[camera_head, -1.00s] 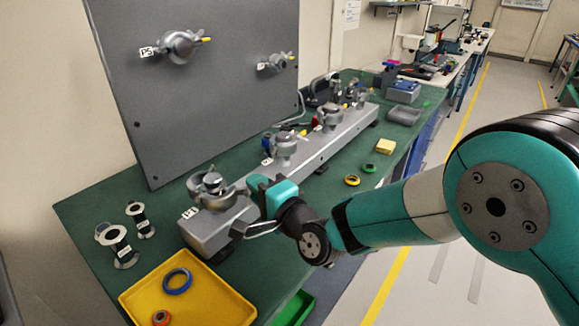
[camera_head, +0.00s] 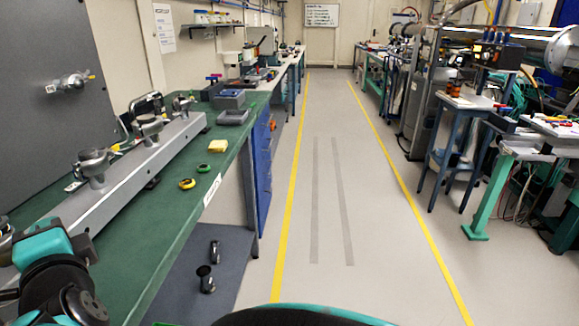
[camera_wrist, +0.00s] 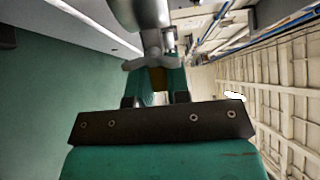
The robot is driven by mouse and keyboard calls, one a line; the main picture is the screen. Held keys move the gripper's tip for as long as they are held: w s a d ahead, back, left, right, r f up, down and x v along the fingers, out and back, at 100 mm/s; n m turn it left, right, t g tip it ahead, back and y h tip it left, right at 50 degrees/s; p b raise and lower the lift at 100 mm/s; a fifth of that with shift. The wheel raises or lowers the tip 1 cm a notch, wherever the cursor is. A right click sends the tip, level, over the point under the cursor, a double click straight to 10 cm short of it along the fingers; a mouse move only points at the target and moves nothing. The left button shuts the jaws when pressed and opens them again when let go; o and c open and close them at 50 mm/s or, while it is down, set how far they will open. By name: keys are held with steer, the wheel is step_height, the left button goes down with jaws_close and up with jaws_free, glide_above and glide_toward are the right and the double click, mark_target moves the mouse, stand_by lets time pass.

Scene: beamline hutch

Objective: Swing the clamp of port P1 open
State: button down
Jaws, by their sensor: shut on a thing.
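My gripper (camera_wrist: 157,77) is shut in the wrist view. A grey winged part of the clamp (camera_wrist: 152,63) lies at its fingertips, with a brownish-yellow piece between the fingers. A grey metal cylinder, apparently port P1 (camera_wrist: 147,14), stands just beyond. In the head view my teal gripper body (camera_head: 48,243) is at the lower left edge. Only a sliver of grey metal (camera_head: 5,238) shows beside it there, so the clamp and the P1 label are out of sight. I cannot tell how far the clamp is swung.
The grey manifold rail (camera_head: 140,175) with several more clamped ports runs along the green bench (camera_head: 180,225). A grey upright panel (camera_head: 50,115) stands behind it. The aisle floor (camera_head: 325,200) is clear.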

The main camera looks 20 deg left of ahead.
steer(key=shift+s+r, duration=0.1)
steer(key=shift+s, duration=0.1)
stand_by(0.3)
steer(key=c, duration=1.2)
jaws_free()
steer(key=shift+s, duration=0.1)
steer(key=shift+o, duration=0.6)
steer(key=shift+d+b, duration=0.1)
steer(key=shift+b, duration=0.2)
